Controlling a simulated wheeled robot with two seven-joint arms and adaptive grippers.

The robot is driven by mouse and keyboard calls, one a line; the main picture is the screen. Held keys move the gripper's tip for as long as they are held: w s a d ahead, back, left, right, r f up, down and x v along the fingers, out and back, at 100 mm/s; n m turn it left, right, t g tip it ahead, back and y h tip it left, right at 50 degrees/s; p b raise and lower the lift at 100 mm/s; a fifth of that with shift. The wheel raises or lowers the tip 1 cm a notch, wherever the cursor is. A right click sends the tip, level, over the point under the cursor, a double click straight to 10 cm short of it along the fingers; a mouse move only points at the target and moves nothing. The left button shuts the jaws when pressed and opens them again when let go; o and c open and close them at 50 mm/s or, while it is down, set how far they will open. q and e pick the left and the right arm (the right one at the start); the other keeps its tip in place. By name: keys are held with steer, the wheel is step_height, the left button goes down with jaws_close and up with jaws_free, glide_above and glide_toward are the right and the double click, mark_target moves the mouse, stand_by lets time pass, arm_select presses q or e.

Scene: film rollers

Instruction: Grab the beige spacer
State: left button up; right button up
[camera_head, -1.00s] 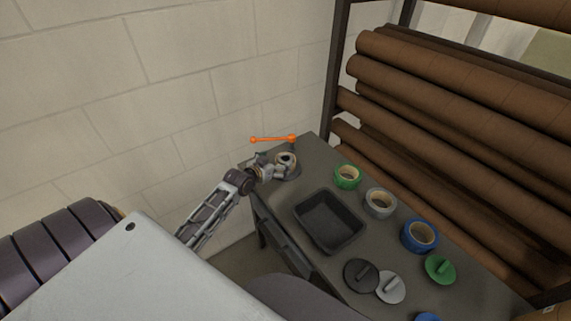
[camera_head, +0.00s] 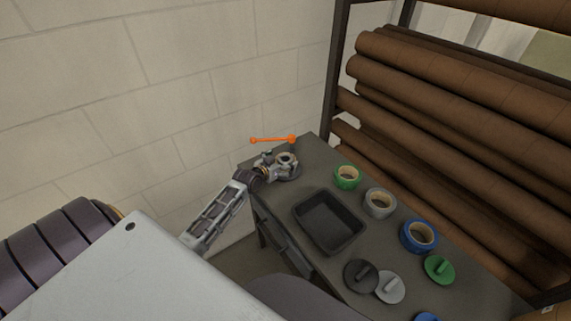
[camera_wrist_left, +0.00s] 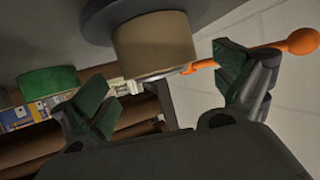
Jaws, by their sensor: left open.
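The beige spacer (camera_head: 287,158) is a short ring-like cylinder at the far left corner of the table, on a dark round base. In the left wrist view the spacer (camera_wrist_left: 155,45) shows large, against its dark disc (camera_wrist_left: 110,15). My left gripper (camera_head: 279,163) is beside it, and its jaws partly hide it in the head view. In the left wrist view my left gripper (camera_wrist_left: 172,88) has its fingers spread wide, with the spacer just beyond and between them. I cannot tell whether a finger touches it. My right gripper is not in view.
An empty black tray (camera_head: 329,221) lies to the right. Green (camera_head: 347,177), grey (camera_head: 380,203) and blue (camera_head: 420,236) tape rolls line the table's back. Several round handled discs lie in front. An orange bar with ball ends (camera_head: 272,140) is above the corner.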

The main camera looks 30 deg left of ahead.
arm_select(q)
steer(key=shift+x, duration=1.05)
steer(key=c, duration=1.1)
steer(key=shift+r, duration=0.2)
steer(key=shift+c, duration=0.2)
step_height(320, 180, up, 10)
steer(key=shift+f, duration=0.15)
